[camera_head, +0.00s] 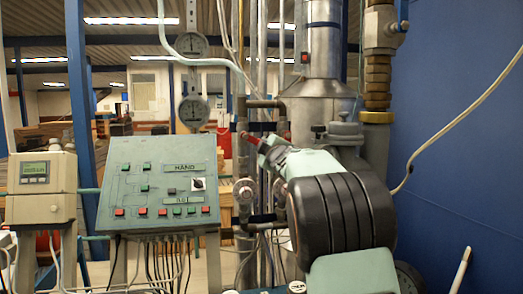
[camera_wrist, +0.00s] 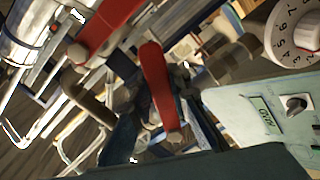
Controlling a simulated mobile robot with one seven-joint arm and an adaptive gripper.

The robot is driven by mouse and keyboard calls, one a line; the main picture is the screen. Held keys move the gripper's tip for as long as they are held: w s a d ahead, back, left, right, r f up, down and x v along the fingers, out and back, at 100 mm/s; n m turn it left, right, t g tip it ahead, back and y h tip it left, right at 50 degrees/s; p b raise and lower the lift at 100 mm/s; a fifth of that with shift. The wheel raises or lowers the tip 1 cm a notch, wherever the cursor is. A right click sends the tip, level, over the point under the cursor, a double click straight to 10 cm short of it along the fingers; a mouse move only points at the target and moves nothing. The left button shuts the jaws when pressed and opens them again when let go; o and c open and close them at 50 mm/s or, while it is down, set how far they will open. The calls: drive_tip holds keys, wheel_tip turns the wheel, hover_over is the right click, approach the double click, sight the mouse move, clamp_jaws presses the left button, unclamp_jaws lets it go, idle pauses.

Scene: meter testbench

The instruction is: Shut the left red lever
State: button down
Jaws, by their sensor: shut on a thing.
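The left red lever (camera_wrist: 158,85) is in the middle of the wrist view, on the side nearer the control panel. It slants, with its lower end between my gripper's dark fingers (camera_wrist: 160,140). My gripper (camera_head: 260,143) is shut on this lever; the exact contact is partly hidden. In the head view, a small red part of the lever (camera_head: 247,136) shows at the gripper's tip, in front of the pipes. A second red lever (camera_wrist: 105,28) lies at the upper left of the wrist view, apart from the fingers.
A green control panel (camera_head: 130,190) stands left of my arm, with a meter box (camera_head: 40,187) beyond it. Two round gauges (camera_head: 192,112) hang above the panel. A silver pipe (camera_head: 320,60) and brass fittings (camera_head: 378,75) stand behind, beside a blue wall (camera_head: 460,170).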

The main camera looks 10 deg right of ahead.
drive_tip(key=shift+d+r+n, duration=0.2)
drive_tip(key=shift+r+n, duration=0.2)
drive_tip(key=shift+n, duration=0.3)
drive_tip(key=shift+r, duration=0.1)
drive_tip(key=c, duration=1.8)
unclamp_jaws()
drive_tip(key=shift+o, duration=0.2)
drive_tip(key=s, duration=1.2)
